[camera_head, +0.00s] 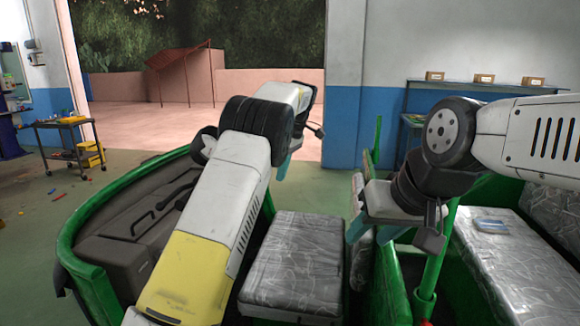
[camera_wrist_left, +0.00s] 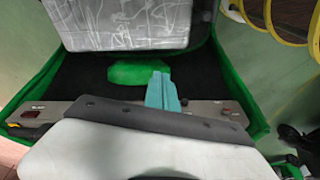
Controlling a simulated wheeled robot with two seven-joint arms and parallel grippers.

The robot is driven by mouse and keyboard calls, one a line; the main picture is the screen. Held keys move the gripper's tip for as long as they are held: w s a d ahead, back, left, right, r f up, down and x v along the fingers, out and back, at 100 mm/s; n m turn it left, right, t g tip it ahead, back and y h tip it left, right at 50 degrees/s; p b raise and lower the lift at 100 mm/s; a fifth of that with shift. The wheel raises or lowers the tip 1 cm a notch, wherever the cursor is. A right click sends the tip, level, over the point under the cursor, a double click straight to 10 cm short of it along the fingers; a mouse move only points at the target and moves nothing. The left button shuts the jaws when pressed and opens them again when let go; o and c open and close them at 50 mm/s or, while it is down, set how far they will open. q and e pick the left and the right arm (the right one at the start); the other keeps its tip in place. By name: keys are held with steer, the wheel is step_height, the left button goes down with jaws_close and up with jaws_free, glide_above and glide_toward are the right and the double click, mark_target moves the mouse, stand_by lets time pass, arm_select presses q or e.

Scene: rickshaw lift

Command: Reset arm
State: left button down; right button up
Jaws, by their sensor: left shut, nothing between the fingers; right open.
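My left arm reaches up across the middle of the head view, and its gripper (camera_head: 283,166) points down with teal fingers, partly hidden behind the arm. In the left wrist view the left gripper's teal fingers (camera_wrist_left: 163,92) are together with nothing between them. They appear over the dark floor of the green rickshaw (camera_head: 75,262). My right arm comes in from the right. Its gripper (camera_head: 373,232) hangs down with its teal fingers apart and empty, close to the rickshaw's green frame. I cannot tell if it touches the frame.
A plastic-wrapped seat (camera_head: 295,265) lies between the arms; another wrapped seat (camera_head: 520,270) is at right. A green post (camera_head: 440,255) stands near the right gripper. A tool cart (camera_head: 65,140) stands at left. A shelf with boxes (camera_head: 484,79) is at the back. Open floor lies at left.

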arm_select(q)
steer(key=s+a+r+m+t+h, duration=0.1)
steer(key=s+a+r+m+h, duration=0.15)
steer(key=s+a+r, duration=0.45)
steer(key=s+a+r+m+t+h, duration=0.1)
steer(key=s+a+r+m+h, duration=0.2)
steer(key=s, duration=0.5)
steer(key=s+a+f+m+t, duration=0.1)
steer(key=s+m, duration=0.3)
steer(key=s, duration=0.8)
steer(key=s+a+f+m+t, duration=0.1)
steer(key=s+f+m, duration=0.3)
steer(key=s, duration=0.8)
steer(key=shift+s+a+t, duration=0.15)
steer(key=shift+s+t, duration=0.1)
steer(key=shift+t, duration=0.45)
steer(key=shift+y, duration=0.25)
